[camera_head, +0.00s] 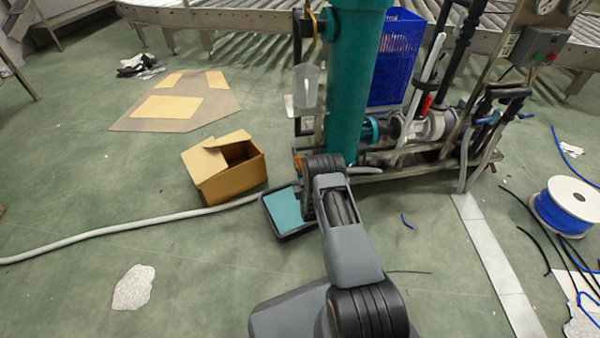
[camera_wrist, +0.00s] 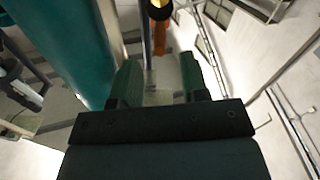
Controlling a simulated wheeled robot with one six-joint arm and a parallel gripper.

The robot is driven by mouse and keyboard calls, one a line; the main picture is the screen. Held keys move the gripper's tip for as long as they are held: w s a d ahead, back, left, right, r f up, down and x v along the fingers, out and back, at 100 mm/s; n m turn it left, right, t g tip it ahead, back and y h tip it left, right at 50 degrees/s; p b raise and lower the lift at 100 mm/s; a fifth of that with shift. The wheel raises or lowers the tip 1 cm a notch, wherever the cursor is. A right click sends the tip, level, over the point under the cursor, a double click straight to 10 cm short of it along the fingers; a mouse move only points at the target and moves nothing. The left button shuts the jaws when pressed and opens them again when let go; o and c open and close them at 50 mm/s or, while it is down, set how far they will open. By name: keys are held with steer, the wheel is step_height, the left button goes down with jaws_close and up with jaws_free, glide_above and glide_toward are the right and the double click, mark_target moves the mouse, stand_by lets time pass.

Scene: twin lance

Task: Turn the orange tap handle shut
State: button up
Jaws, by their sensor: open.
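An orange handle (camera_wrist: 159,38) hangs below a brass-coloured fitting (camera_wrist: 159,10) in the upper middle of the wrist view. My gripper (camera_wrist: 160,78) is open, with one dark green finger on each side of the picture's middle. The handle lies beyond the fingertips, roughly in line with the gap, and appears apart from them. In the head view, a small orange patch (camera_head: 297,162) shows beside the end of my arm; I cannot tell whether it is the same handle. My gripper's fingers are hidden there behind my arm.
A thick teal column (camera_head: 352,80) stands just behind my arm, and also fills the left of the wrist view (camera_wrist: 72,45). A clear beaker (camera_head: 306,85), a cardboard box (camera_head: 225,170) and a black tray (camera_head: 290,232) are close by.

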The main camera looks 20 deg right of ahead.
mark_target(300, 167)
steer(key=shift+b+x, duration=0.75)
steer(key=shift+x, duration=1.6)
jaws_close()
